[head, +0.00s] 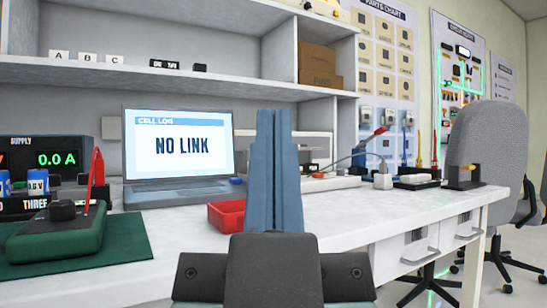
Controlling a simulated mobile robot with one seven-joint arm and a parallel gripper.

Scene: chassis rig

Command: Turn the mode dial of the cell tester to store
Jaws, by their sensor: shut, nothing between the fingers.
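A green box with a black knob on top, which looks like the cell tester (52,236), sits on a dark green mat at the lower left. Its round black mode dial (62,210) faces up; I cannot read any mode marks or which way it points. My gripper (275,116) is in the middle of the view, with its blue fingers upright and closed together, holding nothing. It is well to the right of the tester and apart from it.
A red tray (228,216) lies just left of my gripper. A laptop (180,148) reading "NO LINK" stands behind. A supply reading 0.0 A (45,158), blue cells (38,182) and a red lead (97,166) stand near the tester. The right bench front is clear.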

